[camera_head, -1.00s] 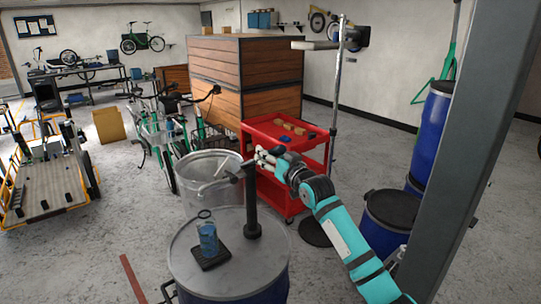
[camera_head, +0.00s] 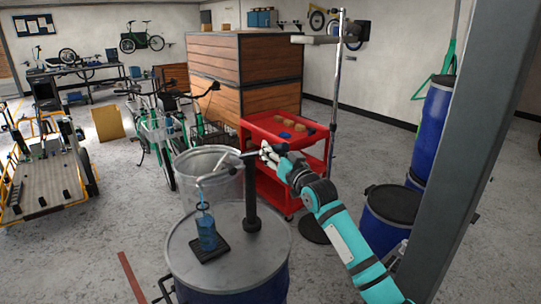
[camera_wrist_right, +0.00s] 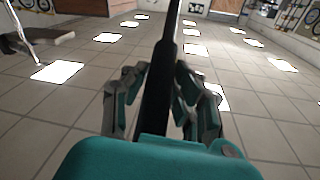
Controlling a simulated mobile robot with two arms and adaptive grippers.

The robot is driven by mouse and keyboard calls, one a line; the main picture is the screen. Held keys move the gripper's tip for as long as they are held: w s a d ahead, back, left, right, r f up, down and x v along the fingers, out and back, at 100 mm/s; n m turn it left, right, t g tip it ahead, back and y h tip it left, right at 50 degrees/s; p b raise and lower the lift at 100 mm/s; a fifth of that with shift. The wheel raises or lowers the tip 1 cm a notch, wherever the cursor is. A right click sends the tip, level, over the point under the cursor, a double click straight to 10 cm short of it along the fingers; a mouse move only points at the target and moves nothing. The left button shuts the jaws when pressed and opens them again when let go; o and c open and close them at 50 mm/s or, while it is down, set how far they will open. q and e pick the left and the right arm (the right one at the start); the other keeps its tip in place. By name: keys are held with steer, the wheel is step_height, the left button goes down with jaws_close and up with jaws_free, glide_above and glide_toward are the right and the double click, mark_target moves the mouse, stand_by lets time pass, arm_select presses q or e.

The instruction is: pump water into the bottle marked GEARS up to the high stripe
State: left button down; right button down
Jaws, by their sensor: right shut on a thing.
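A clear bottle (camera_head: 207,234) with blue water in it stands upright on a black pad (camera_head: 222,246), on the grey drum lid (camera_head: 263,262). I cannot read its marking or make out its stripes. A black pump (camera_head: 251,195) rises from the lid, right of the bottle. Its pale spout (camera_head: 213,174) reaches left and bends down over the bottle's mouth. My right gripper (camera_head: 268,153) is shut on the pump handle (camera_head: 250,154). In the right wrist view, my right gripper's fingers (camera_wrist_right: 160,80) close around the black handle bar (camera_wrist_right: 167,55). My left gripper is not in view.
A clear bin (camera_head: 214,161) stands just behind the drum. A red cart (camera_head: 287,172) stands behind my right gripper. Blue barrels (camera_head: 431,133) and a grey post (camera_head: 474,165) stand to the right. Open floor lies left of the drum.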

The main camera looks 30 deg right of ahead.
steer(key=shift+s+f+t+b, duration=0.25)
steer(key=shift+f+t+b, duration=0.15)
steer(key=shift+f+b, duration=0.2)
steer(key=c, duration=1.1)
jaws_free()
steer(key=shift+o, duration=0.2)
steer(key=shift+s, duration=0.1)
steer(key=s+f, duration=0.2)
steer(key=s, duration=0.9)
steer(key=shift+s+a, duration=0.25)
steer(key=shift+s, duration=0.1)
